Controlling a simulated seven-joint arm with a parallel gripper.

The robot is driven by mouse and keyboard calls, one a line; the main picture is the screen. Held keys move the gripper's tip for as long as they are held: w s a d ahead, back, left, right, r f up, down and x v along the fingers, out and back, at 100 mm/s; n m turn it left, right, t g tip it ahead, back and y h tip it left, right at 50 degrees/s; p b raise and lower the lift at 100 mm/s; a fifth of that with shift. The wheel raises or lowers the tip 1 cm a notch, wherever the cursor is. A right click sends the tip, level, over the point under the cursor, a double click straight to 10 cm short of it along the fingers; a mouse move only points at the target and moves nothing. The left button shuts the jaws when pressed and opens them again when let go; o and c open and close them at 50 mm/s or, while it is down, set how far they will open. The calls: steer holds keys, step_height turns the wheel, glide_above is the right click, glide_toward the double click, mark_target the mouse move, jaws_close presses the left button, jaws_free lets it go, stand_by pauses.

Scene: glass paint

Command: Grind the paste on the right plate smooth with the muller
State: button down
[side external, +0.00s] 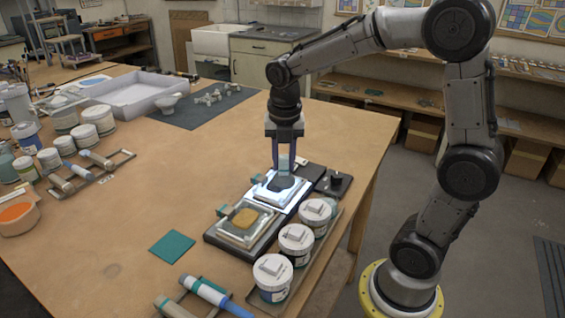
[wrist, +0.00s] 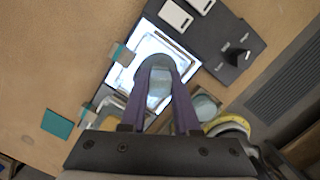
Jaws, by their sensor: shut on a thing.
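My gripper (side external: 284,166) points straight down and is shut on the muller (side external: 282,183). The muller stands upright over the brightly lit plate (side external: 262,192), the farther right of two glass plates; its foot appears to touch the plate. In the wrist view the muller (wrist: 159,82) shows as a pale grey-green round body between my purple fingers. The lit plate (wrist: 133,80) spreads around it. I cannot make out paste on this plate; any under the muller is hidden. The other plate (side external: 232,238) bears a flat amber patch of paste (side external: 244,217).
Several white-lidded jars (side external: 296,240) line the right side of the plates. A dark stand with a black knob (side external: 337,182) sits behind the lit plate. A teal card (side external: 172,246) lies to the left. A rack with blue-handled tools (side external: 205,291) lies in front.

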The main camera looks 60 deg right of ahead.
steer(key=shift+w+d+f, duration=0.2)
steer(key=shift+d+f, duration=0.15)
steer(key=shift+w+a, duration=0.6)
steer(key=shift+w, duration=0.15)
steer(key=shift+w+a+r, duration=0.15)
steer(key=shift+a, duration=0.55)
steer(key=shift+w+a+r, duration=0.1)
steer(key=shift+w+a, duration=0.05)
steer(key=shift+a, duration=0.5)
steer(key=shift+s+d+r, duration=0.1)
steer(key=shift+s, duration=0.65)
steer(key=shift+s+d+r, duration=0.1)
steer(key=shift+s, duration=0.65)
steer(key=shift+r, duration=2.5)
